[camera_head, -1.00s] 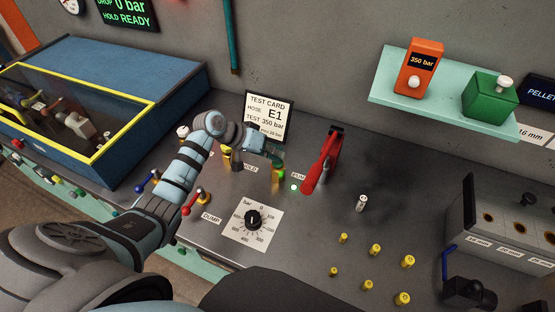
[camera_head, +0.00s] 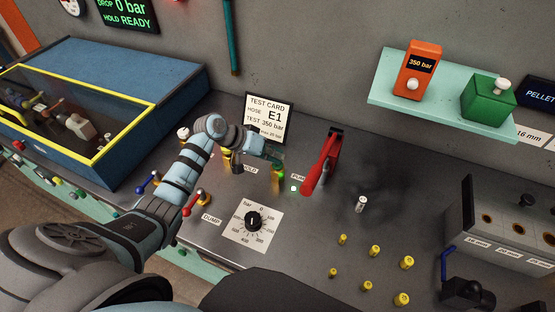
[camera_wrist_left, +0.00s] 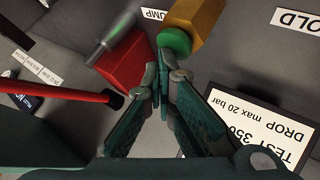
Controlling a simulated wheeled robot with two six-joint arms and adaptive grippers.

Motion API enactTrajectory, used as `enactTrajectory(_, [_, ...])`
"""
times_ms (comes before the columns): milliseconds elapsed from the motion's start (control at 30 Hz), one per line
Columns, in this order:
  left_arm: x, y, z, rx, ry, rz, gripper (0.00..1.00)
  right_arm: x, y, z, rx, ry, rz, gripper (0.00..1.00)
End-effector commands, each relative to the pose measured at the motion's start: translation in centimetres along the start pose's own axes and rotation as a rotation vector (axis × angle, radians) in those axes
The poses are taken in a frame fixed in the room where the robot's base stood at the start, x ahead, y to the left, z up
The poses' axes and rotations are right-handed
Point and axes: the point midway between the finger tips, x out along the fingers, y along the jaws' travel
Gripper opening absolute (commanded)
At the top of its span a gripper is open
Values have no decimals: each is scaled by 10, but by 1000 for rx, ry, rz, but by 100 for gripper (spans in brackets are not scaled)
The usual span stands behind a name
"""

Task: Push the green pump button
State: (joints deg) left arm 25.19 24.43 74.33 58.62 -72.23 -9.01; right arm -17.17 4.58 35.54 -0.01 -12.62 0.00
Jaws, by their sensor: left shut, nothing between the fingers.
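The green pump button (camera_wrist_left: 176,41) is a round green cap on a brass body, beside the PUMP label in the left wrist view. In the head view its brass body (camera_head: 278,183) stands on the bench left of the red lever, with its top partly hidden by my left gripper. My left gripper (camera_head: 276,160) is shut and empty. In the left wrist view its fingertips (camera_wrist_left: 163,70) are right at the cap's edge; I cannot tell whether they touch it. My right gripper is not in view.
The red lever (camera_head: 321,166) rises close to the right of the button. The test card (camera_head: 269,116) stands just behind. A pressure dial (camera_head: 253,220) is in front. Several brass fittings (camera_head: 375,249) stand at the right front. A blue box (camera_head: 120,80) is at the left.

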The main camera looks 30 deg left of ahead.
Motion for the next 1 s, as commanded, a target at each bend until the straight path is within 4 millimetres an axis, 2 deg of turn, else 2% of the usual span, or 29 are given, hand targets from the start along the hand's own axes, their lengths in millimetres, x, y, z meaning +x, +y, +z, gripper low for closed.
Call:
enactTrajectory(33, [1, -2, 4, -4, -10, -2, 0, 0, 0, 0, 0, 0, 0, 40])
enactTrajectory(233, [-1, 0, 2, -4, -8, -2, 0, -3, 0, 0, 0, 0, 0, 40])
enactTrajectory(467, [-26, 18, -17, -2, -4, -2, 0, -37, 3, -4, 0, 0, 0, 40])
enactTrajectory(700, [-43, 30, -31, 1, 0, -1, 0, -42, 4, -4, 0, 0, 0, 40])
enactTrajectory(1000, [-42, 30, -30, 0, 1, 0, 0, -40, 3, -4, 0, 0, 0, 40])
